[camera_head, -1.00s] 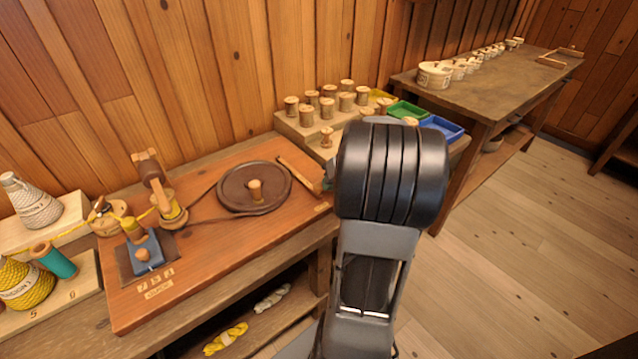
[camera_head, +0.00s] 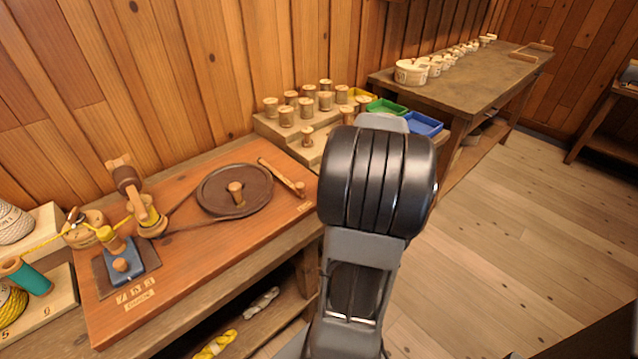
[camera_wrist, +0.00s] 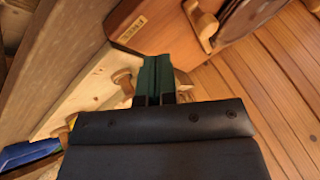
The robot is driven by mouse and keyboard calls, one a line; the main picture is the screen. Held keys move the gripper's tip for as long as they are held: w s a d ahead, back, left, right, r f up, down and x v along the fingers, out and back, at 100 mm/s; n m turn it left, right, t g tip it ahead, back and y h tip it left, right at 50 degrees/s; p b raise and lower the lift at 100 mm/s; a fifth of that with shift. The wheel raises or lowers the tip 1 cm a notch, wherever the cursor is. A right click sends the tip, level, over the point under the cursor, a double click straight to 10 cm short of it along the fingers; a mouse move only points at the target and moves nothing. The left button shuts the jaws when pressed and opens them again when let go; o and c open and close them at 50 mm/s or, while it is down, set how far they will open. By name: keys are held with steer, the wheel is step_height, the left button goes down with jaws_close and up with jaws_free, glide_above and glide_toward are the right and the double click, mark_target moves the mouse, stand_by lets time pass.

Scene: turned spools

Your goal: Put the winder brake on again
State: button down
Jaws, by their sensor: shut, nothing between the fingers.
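The winder's dark wheel (camera_head: 236,190) lies flat on the reddish board (camera_head: 190,275), with a wooden peg at its middle. The brake seems to be the wooden lever (camera_head: 281,176) at the wheel's right side, with a round knob at its near end. I cannot tell whether the lever touches the rim. In the wrist view the lever (camera_wrist: 200,24) shows at the top, beside the wheel (camera_wrist: 245,14). My gripper (camera_wrist: 155,68) has its green fingers together and empty, apart from the lever in that picture. In the head view my arm hides the gripper.
A stepped stand (camera_head: 275,128) with several wooden spools stands behind, beside green (camera_head: 386,106) and blue (camera_head: 423,124) trays. A blue block (camera_head: 122,262) with yellow thread sits at the board's left. The floor (camera_head: 500,220) at right is clear.

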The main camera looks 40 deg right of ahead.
steer(key=v, duration=0.7)
steer(key=shift+r+p, duration=0.3)
steer(key=shift+r, duration=0.1)
steer(key=a+r+n+g+p, duration=0.1)
steer(key=a+r+p, duration=0.1)
steer(key=a, duration=0.8)
steer(key=s+a+r+n+g+h+p, duration=0.1)
steer(key=a+p, duration=0.4)
steer(key=a, duration=0.5)
steer(key=a+r+n+g+h+p, duration=0.1)
steer(key=a+r+n+p, duration=0.2)
steer(key=a, duration=0.7)
steer(key=shift+s+r+p, duration=0.2)
steer(key=shift+r+p, duration=0.25)
steer(key=shift+p, duration=0.25)
